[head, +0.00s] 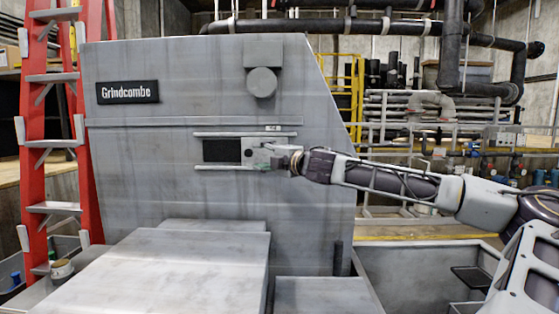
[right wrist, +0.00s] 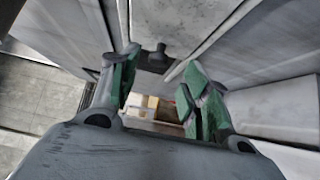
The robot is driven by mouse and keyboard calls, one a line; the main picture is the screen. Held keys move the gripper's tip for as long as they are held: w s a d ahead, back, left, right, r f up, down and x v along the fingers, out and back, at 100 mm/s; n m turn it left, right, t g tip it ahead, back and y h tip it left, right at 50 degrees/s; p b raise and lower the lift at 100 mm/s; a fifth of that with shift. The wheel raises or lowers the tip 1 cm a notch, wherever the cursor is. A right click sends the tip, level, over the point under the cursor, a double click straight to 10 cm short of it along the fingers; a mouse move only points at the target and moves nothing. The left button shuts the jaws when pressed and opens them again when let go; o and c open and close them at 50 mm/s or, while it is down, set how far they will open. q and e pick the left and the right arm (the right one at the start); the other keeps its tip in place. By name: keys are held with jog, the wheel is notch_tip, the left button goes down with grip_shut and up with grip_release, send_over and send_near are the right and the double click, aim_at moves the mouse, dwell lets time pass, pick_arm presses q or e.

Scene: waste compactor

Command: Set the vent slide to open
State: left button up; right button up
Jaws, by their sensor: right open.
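The vent slide (head: 252,144) is a grey plate between two horizontal rails on the front of the grey machine. A black vent area (head: 222,151) shows at the left of it. A small dark knob (head: 249,153) stands on the plate; it also shows in the right wrist view (right wrist: 154,57), between the fingertips in the picture. My right gripper (head: 268,162) is at the plate's right part, just right of the knob. Its green-padded fingers (right wrist: 161,62) are spread, with nothing gripped. Whether a finger touches the knob I cannot tell. My left gripper is out of view.
The machine bears a "Grindcombe" sign (head: 128,92) and a round grey fitting (head: 262,82) above the slide. A small label (head: 272,128) is above the upper rail. A sloped grey cover (head: 185,270) juts out below. A red ladder (head: 52,120) stands at left.

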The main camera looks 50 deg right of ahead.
jog(key=s, duration=0.7)
jog(key=shift+a, duration=0.25)
dwell(0.8)
